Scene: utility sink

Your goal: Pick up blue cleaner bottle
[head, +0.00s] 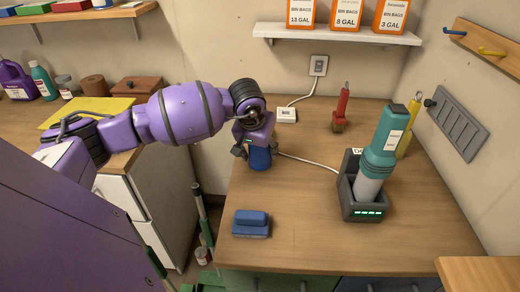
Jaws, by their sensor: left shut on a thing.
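The blue cleaner bottle (260,158) is at the back left of the wooden counter in the head view. Its lower blue body shows below my left gripper (257,147), and its upper part is hidden by the gripper. My left gripper is shut on the bottle from above, with dark fingers at its sides. I cannot tell whether the bottle's base touches the counter. My right gripper is not in view.
A teal and grey handheld device (381,143) stands in a dark dock (362,209) at the right. A blue block (251,223) lies in front of the bottle. Red (341,110) and yellow (408,130) tools stand behind. The counter's middle (305,205) is clear.

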